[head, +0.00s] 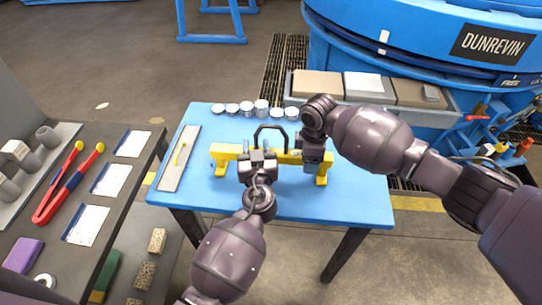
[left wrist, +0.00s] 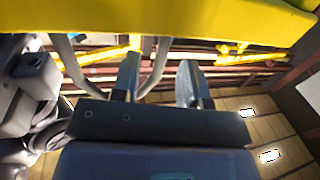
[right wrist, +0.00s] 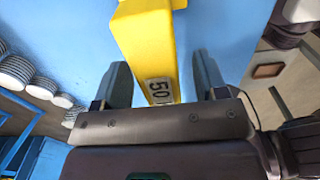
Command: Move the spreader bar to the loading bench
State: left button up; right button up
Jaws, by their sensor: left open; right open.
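The yellow spreader bar (head: 226,151) stands on its feet on a blue-topped table (head: 350,197), with a dark loop (head: 271,128) at its middle. My left gripper (head: 258,158) is open at the near side of the bar's middle. In the left wrist view the bar (left wrist: 200,22) crosses above the two apart fingertips (left wrist: 159,75). My right gripper (head: 316,160) is open at the bar's right part, partly hiding it. In the right wrist view its fingers (right wrist: 162,82) lie on either side of the yellow bar (right wrist: 147,40), which carries a "50" label.
Several silver-topped cylinders (head: 247,108) stand along the table's back edge. A flat plate with a yellow tool (head: 180,158) lies at its left. A dark bench (head: 105,205) with cards and red tongs stands left. The blue furnace (head: 420,50) rises behind right.

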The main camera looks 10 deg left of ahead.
pick_arm(q)
jog(key=shift+w+a, duration=0.2)
jog(key=shift+w, duration=0.95)
pick_arm(e)
jog(key=shift+f, duration=1.2)
pick_arm(q)
jog(key=c, duration=0.7)
pick_arm(e)
jog(key=c, duration=0.7)
pick_arm(q)
grip_shut()
pick_arm(e)
grip_shut()
pick_arm(q)
jog(key=shift+r, duration=0.1)
pick_arm(e)
jog(key=shift+r, duration=0.1)
